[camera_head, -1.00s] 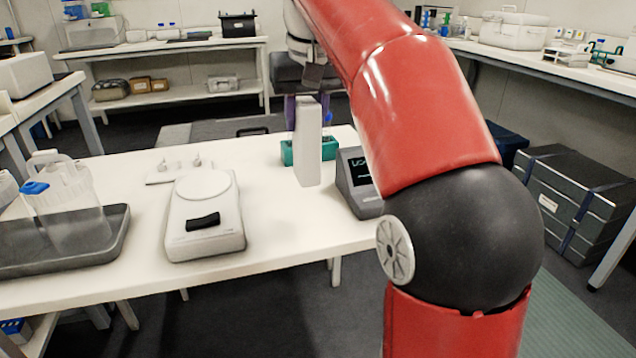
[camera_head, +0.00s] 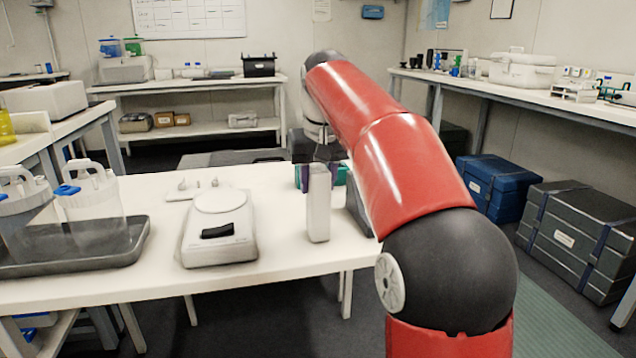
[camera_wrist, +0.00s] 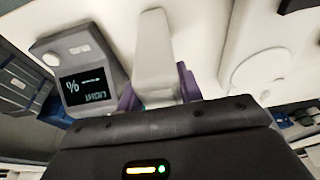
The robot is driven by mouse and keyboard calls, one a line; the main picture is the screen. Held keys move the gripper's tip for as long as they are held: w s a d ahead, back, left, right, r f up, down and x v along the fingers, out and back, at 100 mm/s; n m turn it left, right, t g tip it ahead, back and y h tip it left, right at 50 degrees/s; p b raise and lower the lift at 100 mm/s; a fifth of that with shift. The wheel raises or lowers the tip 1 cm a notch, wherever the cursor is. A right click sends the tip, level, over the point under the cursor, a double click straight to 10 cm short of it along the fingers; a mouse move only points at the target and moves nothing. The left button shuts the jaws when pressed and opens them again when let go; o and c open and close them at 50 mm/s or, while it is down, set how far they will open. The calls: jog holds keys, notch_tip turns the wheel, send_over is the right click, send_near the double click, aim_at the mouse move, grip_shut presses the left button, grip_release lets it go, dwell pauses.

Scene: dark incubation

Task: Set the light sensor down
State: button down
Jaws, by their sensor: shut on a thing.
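The light sensor, a pale, tall, narrow block (camera_head: 318,205), is upright in the head view near the table's right front part. My gripper (camera_head: 318,174) is shut on its upper part, with purple fingers on either side. In the wrist view the light sensor (camera_wrist: 153,50) runs up from between the purple fingers of my gripper (camera_wrist: 159,92). I cannot tell whether its lower end touches the white table (camera_head: 285,250) or hangs just above it.
A balance (camera_head: 219,228) stands left of the light sensor. A grey device with a lit display (camera_wrist: 83,80) is close beside it, mostly hidden by my arm in the head view. A teal rack (camera_head: 341,174) is behind. A grey tray (camera_head: 130,248) with jugs stands far left.

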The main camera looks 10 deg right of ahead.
jog(key=shift+f, duration=0.1)
jog(key=c, duration=0.9)
grip_release()
jog(key=p+v, duration=0.3)
jog(key=v, duration=0.8)
jog(key=shift+r, duration=0.25)
jog(key=s+f, duration=0.8)
jog(key=s+f+t, duration=0.1)
jog(key=s+f, duration=0.7)
jog(key=s, duration=0.1)
jog(key=s+f+t, duration=0.1)
jog(key=s+f, duration=0.7)
jog(key=s, duration=0.1)
jog(key=shift+s+a+f+p, duration=0.1)
jog(key=shift+f+p, duration=0.2)
jog(key=shift+f, duration=0.1)
